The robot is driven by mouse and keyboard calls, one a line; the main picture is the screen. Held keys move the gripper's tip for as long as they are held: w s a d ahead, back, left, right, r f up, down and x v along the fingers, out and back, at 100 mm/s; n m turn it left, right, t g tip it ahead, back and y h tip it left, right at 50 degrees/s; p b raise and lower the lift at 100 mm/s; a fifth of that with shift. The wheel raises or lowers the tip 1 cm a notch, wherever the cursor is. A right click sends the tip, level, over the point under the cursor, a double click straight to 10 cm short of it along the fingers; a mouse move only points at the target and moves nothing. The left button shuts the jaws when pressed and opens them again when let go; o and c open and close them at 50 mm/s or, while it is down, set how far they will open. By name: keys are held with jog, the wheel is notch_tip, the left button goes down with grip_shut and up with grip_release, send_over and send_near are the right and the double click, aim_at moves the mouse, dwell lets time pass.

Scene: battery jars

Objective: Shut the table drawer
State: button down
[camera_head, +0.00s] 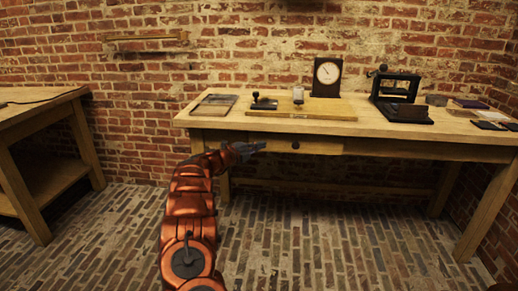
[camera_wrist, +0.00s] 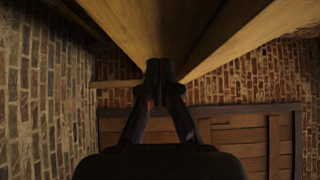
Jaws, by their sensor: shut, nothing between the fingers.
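The drawer (camera_head: 318,146) sits under the front edge of the wooden table (camera_head: 400,135), its wooden front showing a dark round knob (camera_head: 295,145). How far it stands out from the table cannot be told clearly. My gripper (camera_head: 262,146) is at the left part of the drawer front, left of the knob. In the wrist view my gripper (camera_wrist: 160,68) has its fingertips together, with nothing seen between them. Long wooden members (camera_wrist: 240,35) run close beside the tips there; whether the tips touch wood cannot be told. The knob does not clearly show in the wrist view.
On the tabletop stand a dark clock (camera_head: 327,77), a black framed device (camera_head: 396,88), a wooden board (camera_head: 315,108) and a small jar (camera_head: 298,95). Another wooden table (camera_head: 40,108) stands at the left. The brick floor (camera_head: 300,240) in front is clear.

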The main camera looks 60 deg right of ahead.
jog(key=p+v, duration=0.1)
jog(key=v, duration=0.9)
jog(key=shift+s+a+f, duration=0.2)
jog(key=shift+s+a, duration=0.05)
jog(key=shift+a, duration=0.2)
